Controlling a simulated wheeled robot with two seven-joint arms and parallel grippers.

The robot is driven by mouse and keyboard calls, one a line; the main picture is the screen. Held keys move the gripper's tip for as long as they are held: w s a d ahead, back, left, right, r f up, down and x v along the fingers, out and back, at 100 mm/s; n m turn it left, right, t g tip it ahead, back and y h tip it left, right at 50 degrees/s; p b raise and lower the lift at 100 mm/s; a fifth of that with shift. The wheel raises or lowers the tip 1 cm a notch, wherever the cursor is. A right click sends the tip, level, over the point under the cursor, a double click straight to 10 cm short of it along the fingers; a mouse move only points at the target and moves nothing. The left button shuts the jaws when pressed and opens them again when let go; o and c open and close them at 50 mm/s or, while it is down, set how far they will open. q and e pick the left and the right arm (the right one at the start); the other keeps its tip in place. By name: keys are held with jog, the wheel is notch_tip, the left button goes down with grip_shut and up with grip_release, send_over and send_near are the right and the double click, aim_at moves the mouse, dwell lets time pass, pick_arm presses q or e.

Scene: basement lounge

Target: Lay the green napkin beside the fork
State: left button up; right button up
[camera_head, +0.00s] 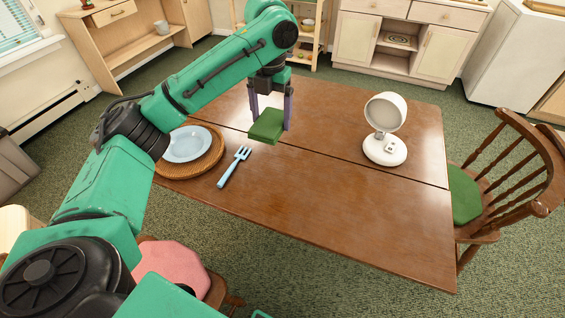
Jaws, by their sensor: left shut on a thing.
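The green napkin (267,125) is a folded, thick-looking square. My left gripper (271,110) is shut on it, with its fingers pointing down on either side. The napkin appears to be just above the wooden table (330,195); I cannot tell whether it touches. The light blue fork (234,167) lies on the table near its front left edge, tines pointing away, nearer to me than the napkin and a little to its left. My right gripper is not in view.
A pale blue plate (187,144) sits on a round woven mat (210,162) left of the fork, partly behind my left arm. A white lamp-like device (385,130) stands on the table's right half. A wooden chair (510,170) is at the right. The table's front middle is clear.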

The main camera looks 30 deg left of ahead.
pick_arm(q)
jog(key=shift+f+b, duration=0.4)
jog(key=shift+f, duration=0.55)
send_over(273, 178)
notch_tip(273, 178, down, 7)
notch_tip(273, 178, down, 10)
jog(key=shift+a+f+b, duration=0.1)
jog(key=shift+f+b, duration=0.15)
jog(key=shift+b, duration=0.15)
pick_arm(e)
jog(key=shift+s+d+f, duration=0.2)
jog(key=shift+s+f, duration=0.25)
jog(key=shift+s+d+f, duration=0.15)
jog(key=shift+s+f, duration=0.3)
pick_arm(q)
jog(key=o, duration=1.1)
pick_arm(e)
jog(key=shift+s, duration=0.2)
